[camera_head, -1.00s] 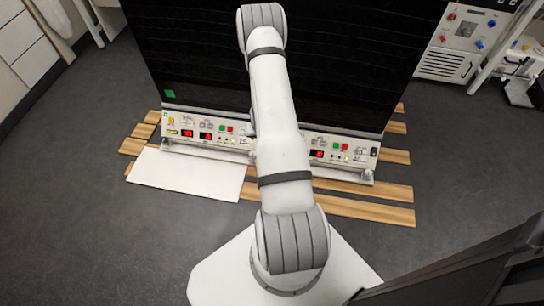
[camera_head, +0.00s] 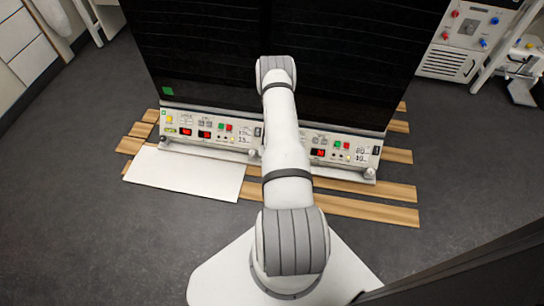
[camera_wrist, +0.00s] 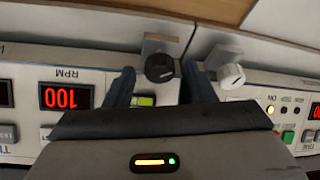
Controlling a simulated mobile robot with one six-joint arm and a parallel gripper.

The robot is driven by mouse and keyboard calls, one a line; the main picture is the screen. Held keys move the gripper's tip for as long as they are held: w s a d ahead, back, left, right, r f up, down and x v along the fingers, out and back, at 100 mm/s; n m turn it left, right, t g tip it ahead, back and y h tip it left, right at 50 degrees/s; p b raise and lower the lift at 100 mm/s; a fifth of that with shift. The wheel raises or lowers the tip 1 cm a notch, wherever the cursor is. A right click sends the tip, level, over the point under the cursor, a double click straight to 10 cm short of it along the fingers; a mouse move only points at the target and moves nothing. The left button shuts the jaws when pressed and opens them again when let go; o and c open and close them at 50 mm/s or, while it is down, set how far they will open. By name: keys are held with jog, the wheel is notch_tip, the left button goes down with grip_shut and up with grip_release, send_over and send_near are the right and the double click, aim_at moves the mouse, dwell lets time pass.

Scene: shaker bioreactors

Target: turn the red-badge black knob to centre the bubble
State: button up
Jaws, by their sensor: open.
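In the wrist view a black knob (camera_wrist: 159,68) with a light mark sits below a grey bracket, between the two fingers of my gripper (camera_wrist: 159,73). The gripper is open, with one dark finger on either side of the knob; I cannot tell whether either touches it. No red badge can be made out. A yellow-green patch (camera_wrist: 145,100), perhaps the bubble level, shows just below the knob, partly hidden by the gripper body; no bubble can be made out. In the head view the arm hides the gripper.
A white knob (camera_wrist: 231,76) stands close to the right finger. A red RPM display (camera_wrist: 66,96) is at left in the wrist view. In the head view, the control panels (camera_head: 210,140) run below large black doors (camera_head: 200,60). Wooden slats (camera_head: 370,210) and a white sheet (camera_head: 185,175) lie in front.

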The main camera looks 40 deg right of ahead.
jog(key=shift+f, duration=0.1)
jog(key=shift+c, duration=0.4)
jog(key=c, duration=0.9)
jog(key=shift+m, duration=0.3)
jog(key=m, duration=0.1)
jog(key=m+g+h+b, duration=0.1)
jog(key=m, duration=0.1)
jog(key=shift+w+a+m, duration=0.1)
jog(key=shift+w+m, duration=0.1)
jog(key=shift+m, duration=0.1)
jog(key=shift+w+m+g+h, duration=0.1)
jog(key=shift+m+g+h, duration=0.3)
jog(key=shift+m, duration=0.9)
jog(key=shift+w+m+g+h, duration=0.15)
jog(key=shift+m+g, duration=0.35)
jog(key=shift+m, duration=0.8)
jog(key=o, duration=1)
jog(key=shift+s, duration=0.1)
